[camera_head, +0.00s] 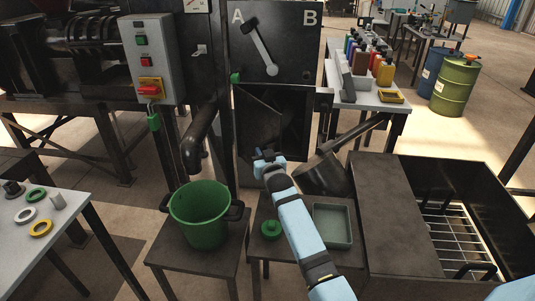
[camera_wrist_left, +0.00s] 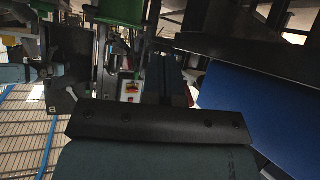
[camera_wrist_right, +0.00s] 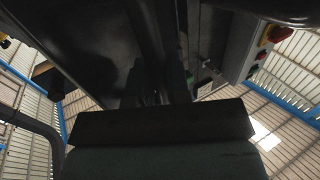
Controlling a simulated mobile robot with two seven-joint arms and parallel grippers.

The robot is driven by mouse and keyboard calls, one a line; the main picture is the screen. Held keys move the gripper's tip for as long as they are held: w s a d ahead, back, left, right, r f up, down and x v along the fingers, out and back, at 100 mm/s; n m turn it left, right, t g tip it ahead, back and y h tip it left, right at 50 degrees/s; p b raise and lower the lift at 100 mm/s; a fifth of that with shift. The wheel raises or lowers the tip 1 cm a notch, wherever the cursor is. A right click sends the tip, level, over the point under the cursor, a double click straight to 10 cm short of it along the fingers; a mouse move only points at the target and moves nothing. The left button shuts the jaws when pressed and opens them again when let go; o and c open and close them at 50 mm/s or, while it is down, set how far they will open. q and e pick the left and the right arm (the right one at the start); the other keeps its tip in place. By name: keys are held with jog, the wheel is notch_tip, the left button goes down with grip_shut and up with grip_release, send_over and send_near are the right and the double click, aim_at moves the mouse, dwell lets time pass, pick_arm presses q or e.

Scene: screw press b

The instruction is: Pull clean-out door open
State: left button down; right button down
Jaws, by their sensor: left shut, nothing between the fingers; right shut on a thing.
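The clean-out door (camera_head: 258,125) is a dark metal panel on the front of the black press housing, below the A/B lever plate (camera_head: 290,50). It stands at an angle to its dark opening (camera_head: 296,105), so it looks ajar. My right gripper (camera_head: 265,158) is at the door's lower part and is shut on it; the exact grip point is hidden. In the right wrist view the right fingers (camera_wrist_right: 160,88) lie against dark metal. My left gripper is outside the head view; in the left wrist view its fingers (camera_wrist_left: 166,80) are shut and empty.
A green bucket (camera_head: 203,215) stands on a stand below a dark spout (camera_head: 197,145). A grey tray (camera_head: 333,225) and a green knob (camera_head: 271,230) lie beside my right arm. A dark cylindrical pan (camera_head: 323,175) is close right of the gripper. A control box (camera_head: 152,60) is at upper left.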

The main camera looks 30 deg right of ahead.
jog(key=shift+w+a, duration=0.2)
jog(key=shift+a, duration=1.2)
jog(key=c, duration=1.1)
grip_release()
jog(key=shift+s, duration=0.1)
